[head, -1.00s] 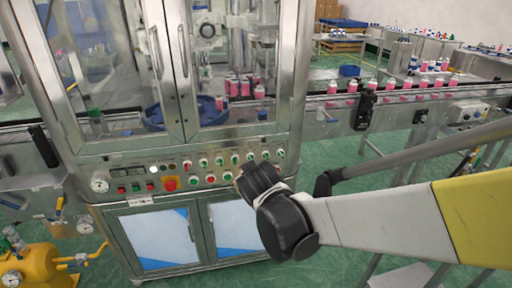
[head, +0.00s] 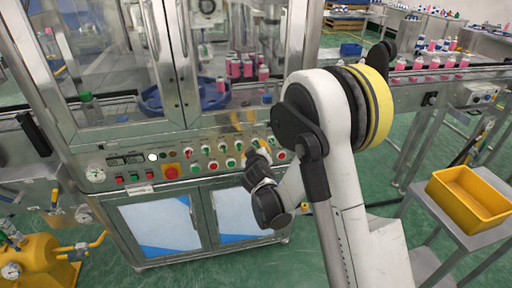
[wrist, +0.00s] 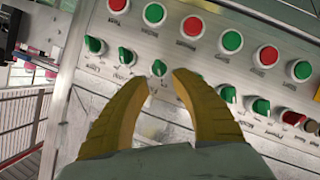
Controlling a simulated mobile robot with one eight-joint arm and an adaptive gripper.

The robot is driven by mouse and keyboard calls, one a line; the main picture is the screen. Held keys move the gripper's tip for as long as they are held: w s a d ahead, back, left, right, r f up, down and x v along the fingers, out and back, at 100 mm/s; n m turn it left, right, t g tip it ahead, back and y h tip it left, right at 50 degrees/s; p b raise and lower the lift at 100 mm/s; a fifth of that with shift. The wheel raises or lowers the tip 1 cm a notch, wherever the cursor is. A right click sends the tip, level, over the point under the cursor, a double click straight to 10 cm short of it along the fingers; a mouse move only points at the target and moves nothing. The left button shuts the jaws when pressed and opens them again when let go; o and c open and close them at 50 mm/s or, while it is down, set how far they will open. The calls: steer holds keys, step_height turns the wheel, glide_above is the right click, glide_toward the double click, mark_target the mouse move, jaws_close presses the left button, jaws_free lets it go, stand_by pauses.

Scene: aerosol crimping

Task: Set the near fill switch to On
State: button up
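The control panel (head: 130,173) on the machine's front carries a row of green rotary switches. In the wrist view, one green switch (wrist: 159,68) lies just beyond and between the fingertips of my gripper (wrist: 161,80). Its handle looks roughly upright in the picture. The labels are upside down and too small to read, so I cannot tell which switch is the near fill switch. My gripper's two yellow fingers are open with nothing between them. I cannot tell whether they touch the panel. In the head view, my gripper (head: 244,122) is at the panel's right part.
A row of red and green push buttons (wrist: 232,41) runs beside the switches. A large red stop button on a yellow plate (head: 171,173) sits further left. A conveyor (head: 440,75) with pink bottles and a yellow bin (head: 470,197) stand at the right.

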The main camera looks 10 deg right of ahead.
mark_target(256, 144)
steer(key=shift+b+x, duration=0.6)
steer(key=shift+x, duration=1.8)
jaws_close()
steer(key=shift+r, duration=0.1)
steer(key=m+y, duration=0.1)
steer(key=m, duration=0.1)
steer(key=m+y, duration=0.2)
steer(key=shift+d, duration=0.3)
steer(key=m+y, duration=0.2)
steer(key=m, duration=0.2)
steer(key=shift+d+y, duration=0.15)
steer(key=shift+y, duration=0.25)
